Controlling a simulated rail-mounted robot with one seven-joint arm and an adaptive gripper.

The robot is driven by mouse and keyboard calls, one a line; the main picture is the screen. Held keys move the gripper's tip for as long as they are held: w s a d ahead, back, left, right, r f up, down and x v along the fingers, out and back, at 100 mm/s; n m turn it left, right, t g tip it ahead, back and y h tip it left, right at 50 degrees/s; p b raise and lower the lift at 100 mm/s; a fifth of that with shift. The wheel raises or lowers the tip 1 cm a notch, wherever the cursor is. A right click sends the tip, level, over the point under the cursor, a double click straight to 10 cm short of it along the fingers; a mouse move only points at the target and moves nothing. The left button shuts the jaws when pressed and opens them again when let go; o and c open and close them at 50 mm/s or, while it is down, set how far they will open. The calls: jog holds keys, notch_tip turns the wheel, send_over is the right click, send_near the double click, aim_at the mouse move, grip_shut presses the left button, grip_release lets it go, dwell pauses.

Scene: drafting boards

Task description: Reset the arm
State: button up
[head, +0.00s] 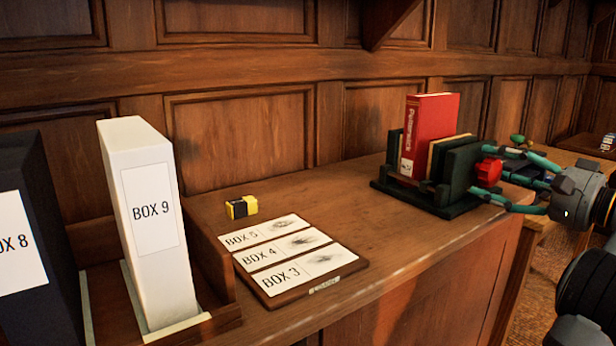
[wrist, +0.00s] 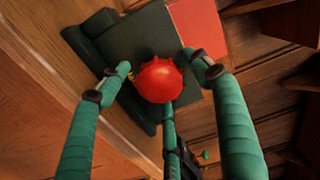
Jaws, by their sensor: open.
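My gripper (head: 488,171) is at the right in the head view, with its teal fingers spread and pointing at the dark green book holder (head: 462,172). The red piece also shows in the head view (head: 487,172), close to the holder's outer face. I cannot tell whether the fingers touch it or what it is fixed to.
A red book (head: 433,130) stands in the holder. A board with BOX 3, BOX 4 and BOX 5 cards (head: 305,268) lies mid-counter, near a yellow-and-black block (head: 241,207). A white BOX 9 file (head: 152,215) and a dark BOX 8 file (head: 40,190) stand left. The panelled wall is behind.

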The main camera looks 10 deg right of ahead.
jog(key=shift+w+a+r+p, duration=0.2)
jog(key=shift+w+r+p, duration=0.1)
jog(key=shift+w+p, duration=0.3)
jog(key=shift+s+m+p, duration=0.1)
jog(key=shift+m+p, duration=0.65)
jog(key=shift+m, duration=0.25)
jog(key=shift+f+m+p, duration=0.25)
jog(key=shift+m+p, duration=0.05)
jog(key=shift+m, duration=0.1)
jog(key=shift+f+b, duration=0.15)
jog(key=shift+b, duration=0.15)
